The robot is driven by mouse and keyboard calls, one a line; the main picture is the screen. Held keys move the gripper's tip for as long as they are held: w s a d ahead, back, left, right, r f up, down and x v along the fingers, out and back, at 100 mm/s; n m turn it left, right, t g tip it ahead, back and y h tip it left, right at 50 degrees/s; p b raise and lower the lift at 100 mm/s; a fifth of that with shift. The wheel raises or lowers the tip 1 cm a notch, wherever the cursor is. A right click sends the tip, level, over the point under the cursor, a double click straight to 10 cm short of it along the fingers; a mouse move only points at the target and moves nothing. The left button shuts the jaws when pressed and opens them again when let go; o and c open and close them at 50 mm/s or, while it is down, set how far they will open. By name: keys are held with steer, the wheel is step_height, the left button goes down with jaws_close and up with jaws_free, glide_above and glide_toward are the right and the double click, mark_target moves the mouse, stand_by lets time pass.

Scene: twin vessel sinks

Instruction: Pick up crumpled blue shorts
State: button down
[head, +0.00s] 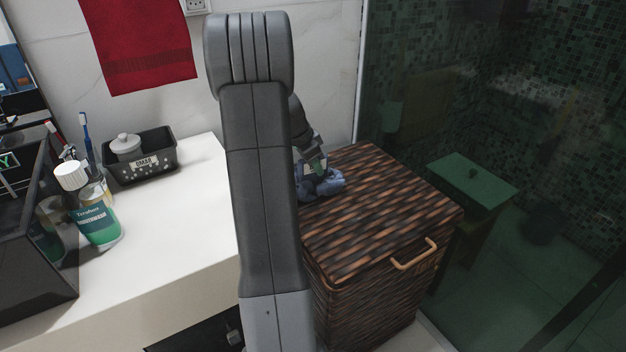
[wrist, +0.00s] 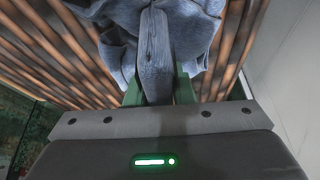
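The crumpled blue shorts (head: 326,187) lie bunched on the lid of the dark woven hamper (head: 385,215), near its left edge. My gripper (head: 317,168) points down at them, and my arm hides part of that area in the head view. In the wrist view, a fold of the shorts (wrist: 155,62) stands up between the two green fingers of my gripper (wrist: 157,90). The fingers sit close against both sides of the fold, and the rest of the cloth spreads over the slats beyond.
A white counter (head: 170,225) to the left holds a mouthwash bottle (head: 97,215) and a black basket (head: 141,160). A red towel (head: 140,45) hangs above. A glass panel (head: 500,100) stands right of the hamper. Much of the lid is bare.

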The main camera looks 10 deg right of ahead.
stand_by(0.3)
step_height(320, 180, up, 10)
steer(key=p, duration=0.3)
steer(key=shift+r, duration=0.25)
steer(key=shift+s, duration=0.1)
